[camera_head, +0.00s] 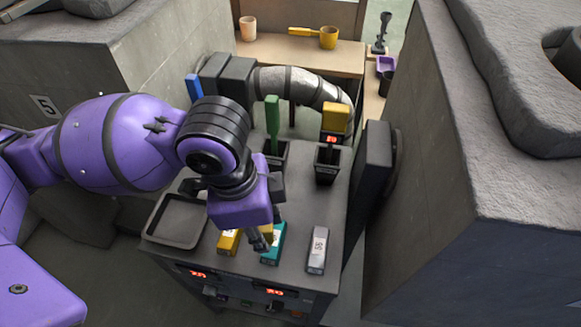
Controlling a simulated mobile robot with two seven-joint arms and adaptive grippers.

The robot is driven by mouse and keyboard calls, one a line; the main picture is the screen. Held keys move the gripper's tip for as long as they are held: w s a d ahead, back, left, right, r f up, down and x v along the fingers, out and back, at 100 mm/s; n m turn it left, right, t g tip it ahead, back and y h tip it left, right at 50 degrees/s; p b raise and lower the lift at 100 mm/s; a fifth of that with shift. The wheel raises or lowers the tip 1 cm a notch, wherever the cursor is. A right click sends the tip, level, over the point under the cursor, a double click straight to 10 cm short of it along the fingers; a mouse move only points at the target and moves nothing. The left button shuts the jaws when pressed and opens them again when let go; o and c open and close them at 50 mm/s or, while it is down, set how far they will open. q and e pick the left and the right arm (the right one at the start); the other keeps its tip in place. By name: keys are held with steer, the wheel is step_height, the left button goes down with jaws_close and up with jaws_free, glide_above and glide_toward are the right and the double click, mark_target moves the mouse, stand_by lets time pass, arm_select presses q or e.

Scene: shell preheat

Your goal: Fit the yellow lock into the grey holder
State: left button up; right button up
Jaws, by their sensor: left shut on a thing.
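My left gripper (259,240) points down at the front of the grey bench. It is shut, seemingly on the yellow lock (229,242), whose yellow shows on both sides of the dark finger; the finger and purple wrist hide part of it. A teal block (272,250) is close to the right of the fingertips. Two dark grey holders stand farther back: one (276,158) with a green upright piece (272,122), the other (326,168) below a yellow-orange block (336,117) and a red display. Whether that block sits in the holder is unclear. My right gripper is not in view.
A grey block (317,250) lies right of the teal one. A shallow dark tray (176,222) is at the bench's left. A dark upright panel (372,160) and a stone wall (440,180) bound the right side. A ribbed pipe (300,87) runs behind the holders.

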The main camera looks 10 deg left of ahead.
arm_select(q)
steer(key=w+a+f+m, duration=0.1)
steer(key=w+f, duration=0.1)
steer(key=f, duration=0.1)
steer(key=w+a+f+m+b, duration=0.1)
steer(key=w+f, duration=0.1)
steer(key=w, duration=0.1)
steer(key=w+a+f+m, duration=0.1)
steer(key=w+f, duration=0.2)
steer(key=shift+w+a+f, duration=0.1)
steer(key=shift+a+f, duration=0.25)
steer(key=shift+a, duration=0.05)
steer(key=shift+w+a+f, duration=0.1)
steer(key=shift+w+f, duration=0.2)
steer(key=shift+f, duration=0.05)
steer(key=shift+w+a+f+b, duration=0.1)
steer(key=shift+w+f+b, duration=0.1)
steer(key=shift+f, duration=0.7)
steer(key=shift+w+a+f+b, duration=0.1)
steer(key=shift+f+b, duration=0.1)
steer(key=shift+f, duration=0.7)
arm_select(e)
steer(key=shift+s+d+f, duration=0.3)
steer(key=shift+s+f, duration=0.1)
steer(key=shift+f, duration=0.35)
arm_select(q)
steer(key=shift+f, duration=0.2)
steer(key=o, duration=1.2)
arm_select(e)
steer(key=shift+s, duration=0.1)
